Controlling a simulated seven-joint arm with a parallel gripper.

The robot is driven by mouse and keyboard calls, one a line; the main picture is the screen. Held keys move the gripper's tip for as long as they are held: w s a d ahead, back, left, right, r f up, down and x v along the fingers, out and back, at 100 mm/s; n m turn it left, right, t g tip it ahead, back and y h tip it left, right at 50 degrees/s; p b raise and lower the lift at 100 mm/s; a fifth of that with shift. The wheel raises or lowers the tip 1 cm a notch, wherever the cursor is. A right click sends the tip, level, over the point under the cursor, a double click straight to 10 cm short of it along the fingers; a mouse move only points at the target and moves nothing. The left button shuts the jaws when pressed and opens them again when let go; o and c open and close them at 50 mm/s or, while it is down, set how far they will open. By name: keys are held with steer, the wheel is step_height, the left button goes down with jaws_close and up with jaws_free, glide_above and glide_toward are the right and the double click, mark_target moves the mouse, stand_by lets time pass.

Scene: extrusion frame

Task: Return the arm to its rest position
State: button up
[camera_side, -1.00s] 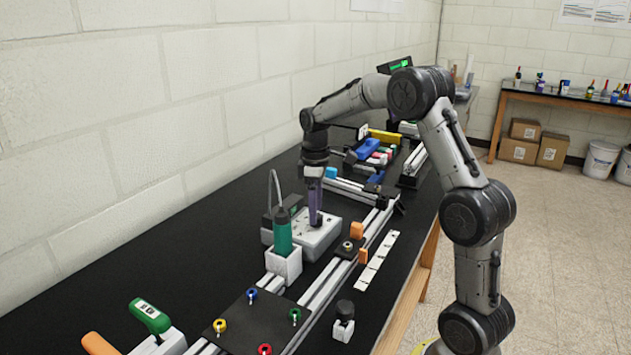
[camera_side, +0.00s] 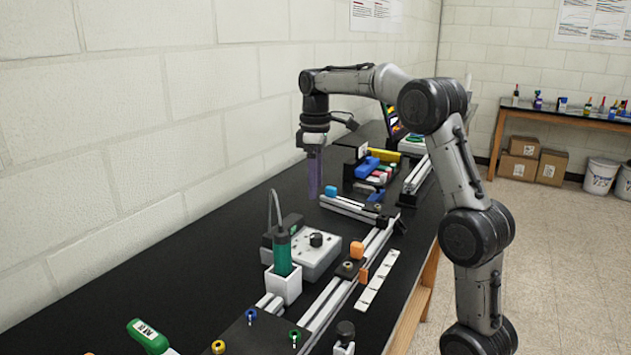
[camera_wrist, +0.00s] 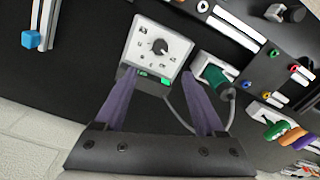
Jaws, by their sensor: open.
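My gripper (camera_side: 314,172) hangs pointing down above the black bench in the side view, clear of everything. In the wrist view its two purple fingers (camera_wrist: 160,105) stand apart with nothing held between them. A white box with a black knob (camera_side: 318,255) sits on the bench below and nearer the camera. The same box (camera_wrist: 150,62) shows just beyond the fingertips in the wrist view. The green-handled tool (camera_side: 282,252) stands upright in a white holder (camera_side: 284,285) beside the box.
Aluminium rails (camera_side: 345,275) run along the bench. A black plate with coloured knobs (camera_side: 262,335) lies near the front. A tray of blue, red and yellow parts (camera_side: 372,168) stands behind the gripper. The white block wall (camera_side: 120,150) borders the bench on the left.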

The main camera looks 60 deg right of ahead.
steer(key=s+a+r+n+t, duration=0.1)
steer(key=s+a+r+t, duration=0.1)
steer(key=s+a+r, duration=0.35)
steer(key=s+a+r+n+t, duration=0.1)
steer(key=s+a+r, duration=0.1)
steer(key=s+a, duration=0.55)
steer(key=s+a+f+m+t, duration=0.2)
steer(key=s+a+f+m, duration=0.4)
steer(key=s+f, duration=0.4)
steer(key=shift+s+a+f+t, duration=0.2)
steer(key=shift+s+f+t, duration=0.1)
steer(key=shift+f, duration=0.6)
